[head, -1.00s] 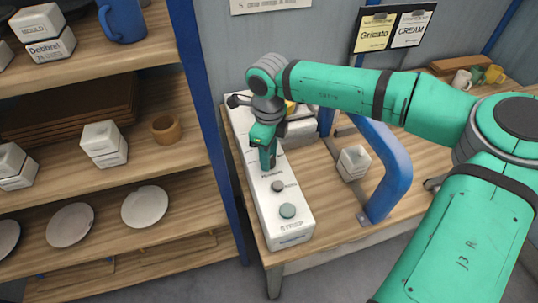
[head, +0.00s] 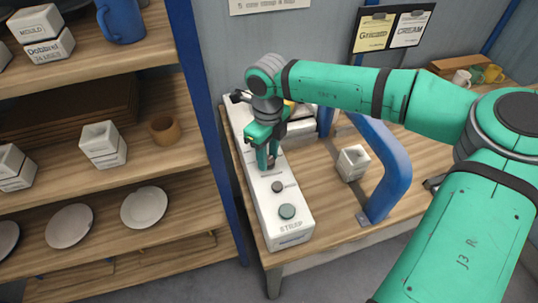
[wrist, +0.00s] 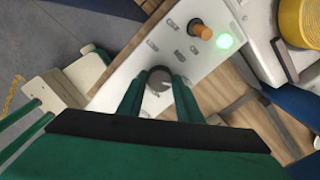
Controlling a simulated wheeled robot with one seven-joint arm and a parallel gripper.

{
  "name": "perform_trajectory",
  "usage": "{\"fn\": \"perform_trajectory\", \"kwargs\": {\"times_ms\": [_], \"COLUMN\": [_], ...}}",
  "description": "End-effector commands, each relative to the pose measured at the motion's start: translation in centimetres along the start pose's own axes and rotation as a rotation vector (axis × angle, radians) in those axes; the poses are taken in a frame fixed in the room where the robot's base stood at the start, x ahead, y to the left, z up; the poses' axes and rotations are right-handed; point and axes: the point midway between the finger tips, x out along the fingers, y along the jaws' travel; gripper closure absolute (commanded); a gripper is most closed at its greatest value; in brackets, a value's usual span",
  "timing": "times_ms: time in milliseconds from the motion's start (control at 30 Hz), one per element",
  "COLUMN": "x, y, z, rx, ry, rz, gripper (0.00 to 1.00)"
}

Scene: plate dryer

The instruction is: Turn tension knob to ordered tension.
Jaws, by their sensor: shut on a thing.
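The tension knob (wrist: 158,78) is a round dark grey knob with a light mark, on the white control panel (wrist: 112,95). My gripper (wrist: 160,92) has its two green fingers on either side of the knob, shut on it. In the head view my gripper (head: 267,162) points down onto the long white panel (head: 262,205); the knob is mostly hidden there by the fingers. The scale and labels around the knob are too small to read.
The panel also carries a small dark knob (head: 277,187) and a teal button (head: 287,211). A blue curved frame (head: 390,170) and a white box (head: 352,163) are to the right.

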Motion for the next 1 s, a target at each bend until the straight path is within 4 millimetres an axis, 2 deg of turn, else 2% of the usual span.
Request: {"fn": "perform_trajectory", "kwargs": {"times_ms": [33, 100, 467, 567, 1000], "x": [0.0, 0.0, -0.5, -1.6, -9.1], "y": [-0.1, -0.1, -0.1, -0.1, -0.2], "z": [0.0, 0.0, -0.1, 0.0, -0.1], "rx": [0.001, 0.000, 0.000, 0.001, 0.002], "ry": [0.000, 0.000, 0.001, 0.001, 0.000], "rz": [-0.003, -0.002, -0.002, -0.003, -0.004], "gripper": [0.61, 0.49, 0.49, 0.49, 0.49]}}
